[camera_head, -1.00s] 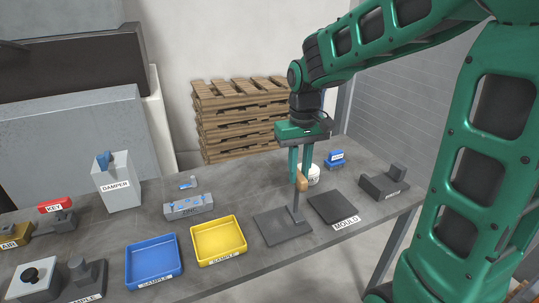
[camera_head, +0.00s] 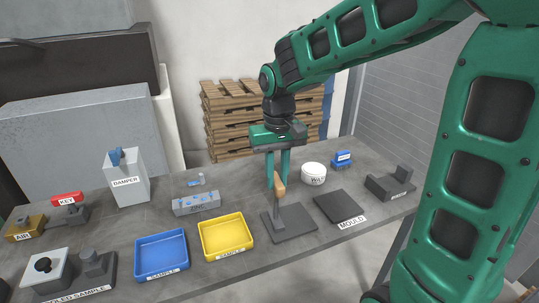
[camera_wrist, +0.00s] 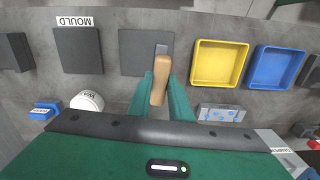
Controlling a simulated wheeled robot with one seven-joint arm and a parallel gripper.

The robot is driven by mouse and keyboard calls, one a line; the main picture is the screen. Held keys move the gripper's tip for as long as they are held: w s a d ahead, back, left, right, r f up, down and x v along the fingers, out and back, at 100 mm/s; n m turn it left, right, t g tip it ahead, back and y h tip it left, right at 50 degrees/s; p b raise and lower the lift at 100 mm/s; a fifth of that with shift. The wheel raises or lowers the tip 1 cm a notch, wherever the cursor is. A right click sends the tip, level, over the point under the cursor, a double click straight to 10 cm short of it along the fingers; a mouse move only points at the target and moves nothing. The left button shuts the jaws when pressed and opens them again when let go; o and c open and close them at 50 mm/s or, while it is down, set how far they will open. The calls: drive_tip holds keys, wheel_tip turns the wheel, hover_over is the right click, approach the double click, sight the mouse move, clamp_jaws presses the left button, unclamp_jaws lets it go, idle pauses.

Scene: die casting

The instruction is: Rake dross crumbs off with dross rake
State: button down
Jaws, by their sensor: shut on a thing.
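The dross rake (camera_head: 280,188) has a wooden handle and a grey shaft. My gripper (camera_head: 278,182) is shut on the handle, which hangs upright between its two green fingers. In the wrist view the handle (camera_wrist: 160,80) lies between the fingertips. The shaft's lower end is over a flat dark plate (camera_head: 300,228); I cannot tell whether it touches. A grey block (camera_head: 182,208) to the left, with a label hard to read, has small blue bits on top, apparently the dross crumbs (camera_wrist: 222,112).
A yellow tray (camera_head: 226,256) and a blue tray (camera_head: 164,271) stand in front of the grey block. A mould plate (camera_head: 337,206), white round pot (camera_head: 313,174) and dark bracket (camera_head: 390,187) are to the right. A tall damper box (camera_head: 130,186) stands at left.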

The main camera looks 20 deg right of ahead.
wheel_tip(320, 180, up, 8)
drive_tip(key=a, duration=0.1)
drive_tip(key=shift+a, duration=0.15)
idle(0.5)
idle(0.8)
